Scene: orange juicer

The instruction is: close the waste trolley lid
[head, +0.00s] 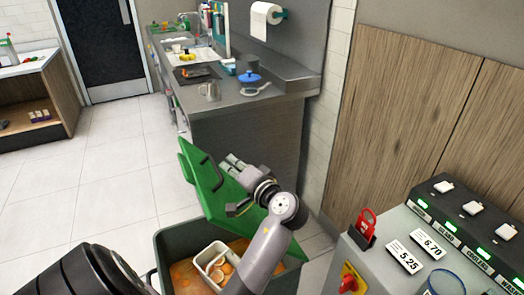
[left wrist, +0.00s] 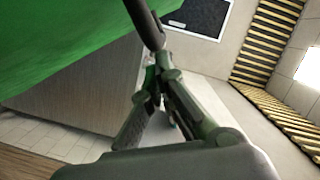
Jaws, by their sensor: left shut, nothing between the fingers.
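The waste trolley (head: 165,241) is a dark green bin at the bottom of the head view. The lid fills the upper left of the left wrist view (left wrist: 60,40). My left gripper (head: 229,164) is shut and empty beside the lid's upper right edge; its fingers (left wrist: 157,85) also show in the left wrist view. I cannot tell whether it touches the lid. My arm hides part of the bin. My right gripper is out of view.
A white container (head: 208,256) and orange pieces lie in the bin. A grey counter (head: 245,108) stands behind the lid. A machine with labelled switches (head: 408,245) stands at the right. The tiled floor (head: 115,165) left of the lid is clear.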

